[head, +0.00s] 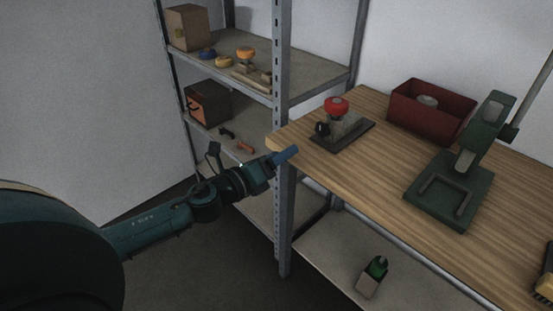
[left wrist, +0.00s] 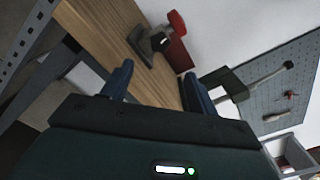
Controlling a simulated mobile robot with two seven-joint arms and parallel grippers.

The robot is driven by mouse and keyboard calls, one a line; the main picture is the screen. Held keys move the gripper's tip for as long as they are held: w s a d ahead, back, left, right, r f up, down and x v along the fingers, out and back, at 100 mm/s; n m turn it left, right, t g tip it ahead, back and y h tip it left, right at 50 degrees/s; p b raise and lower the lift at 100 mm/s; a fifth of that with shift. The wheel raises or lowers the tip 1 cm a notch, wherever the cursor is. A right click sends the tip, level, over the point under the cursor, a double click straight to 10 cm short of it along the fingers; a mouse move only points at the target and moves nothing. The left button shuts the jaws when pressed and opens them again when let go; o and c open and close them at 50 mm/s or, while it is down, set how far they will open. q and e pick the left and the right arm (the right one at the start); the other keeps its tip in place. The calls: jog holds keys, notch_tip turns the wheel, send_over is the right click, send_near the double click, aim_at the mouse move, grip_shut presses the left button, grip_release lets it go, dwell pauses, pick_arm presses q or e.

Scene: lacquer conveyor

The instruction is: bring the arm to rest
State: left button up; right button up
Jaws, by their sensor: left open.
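My left gripper (head: 284,156) is at the end of my left arm, which comes in from the left of the head view. It is beside the left corner of the wooden workbench (head: 405,205), in front of the shelf post. In the left wrist view its two blue fingers (left wrist: 157,84) stand apart with nothing between them. The bench top shows beyond the fingers. My right gripper is in neither view.
On the bench are a red-topped device on a dark plate (head: 342,132), a red bin (head: 430,112) and a green press (head: 452,185). A metal shelf (head: 282,90) stands close behind my left arm. A green-topped bottle (head: 373,275) is on the lower shelf.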

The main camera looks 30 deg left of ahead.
pick_arm(q)
jog(key=shift+s+a, duration=0.1)
jog(key=shift+s, duration=0.15)
dwell(0.3)
jog(key=s+d+f+n+g+y+p, duration=0.1)
jog(key=s+d+f+n+g, duration=0.1)
jog(key=s+f+n, duration=0.3)
jog(key=s+d+f+n+g+y+p, duration=0.1)
jog(key=s+d+f+n, duration=0.3)
jog(key=s+n, duration=0.4)
jog(key=s+d+f+n+g+y+p, duration=0.1)
jog(key=s+d+f+n+g+p, duration=0.2)
jog(key=n, duration=1.2)
jog(key=s+f, duration=0.2)
jog(key=s, duration=0.2)
jog(key=shift+s+d+f, duration=0.2)
jog(key=shift+d+f, duration=0.15)
jog(key=shift+f, duration=0.05)
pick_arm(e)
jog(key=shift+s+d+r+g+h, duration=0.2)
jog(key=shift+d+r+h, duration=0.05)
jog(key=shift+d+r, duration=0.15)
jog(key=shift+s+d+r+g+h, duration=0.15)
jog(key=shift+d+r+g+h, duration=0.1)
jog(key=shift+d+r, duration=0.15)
